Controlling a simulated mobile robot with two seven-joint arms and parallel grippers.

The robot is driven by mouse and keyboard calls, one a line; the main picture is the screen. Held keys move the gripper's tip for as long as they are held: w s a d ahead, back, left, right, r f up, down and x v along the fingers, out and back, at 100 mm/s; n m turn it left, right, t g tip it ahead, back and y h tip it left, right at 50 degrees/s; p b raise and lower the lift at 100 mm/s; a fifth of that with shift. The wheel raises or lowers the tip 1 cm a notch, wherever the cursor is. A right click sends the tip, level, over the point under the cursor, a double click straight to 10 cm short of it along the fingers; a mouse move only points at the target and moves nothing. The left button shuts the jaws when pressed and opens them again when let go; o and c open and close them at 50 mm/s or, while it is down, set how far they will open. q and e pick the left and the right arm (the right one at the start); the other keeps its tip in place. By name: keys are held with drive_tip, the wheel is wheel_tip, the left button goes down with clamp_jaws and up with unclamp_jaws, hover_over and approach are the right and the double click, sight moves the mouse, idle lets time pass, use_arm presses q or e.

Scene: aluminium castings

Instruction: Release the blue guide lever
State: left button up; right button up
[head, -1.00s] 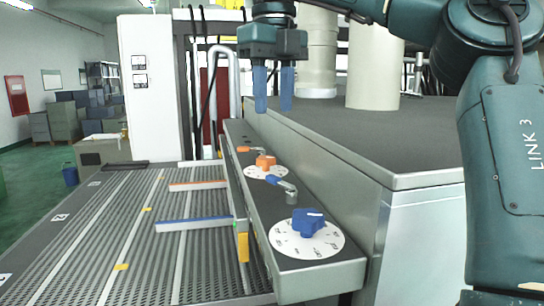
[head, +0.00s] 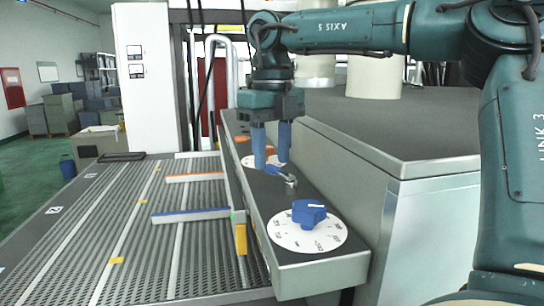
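My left gripper is not in view.
A blue knob (head: 309,213) on a white dial (head: 283,236) stands nearer on the console. Blue (head: 190,216) and orange (head: 195,177) guide rails cross the ribbed conveyor bed (head: 130,225) to the left. A grey-topped cabinet (head: 400,140) borders the console on the right.

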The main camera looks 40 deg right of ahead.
drive_tip(key=shift+f, duration=0.6)
clamp_jaws()
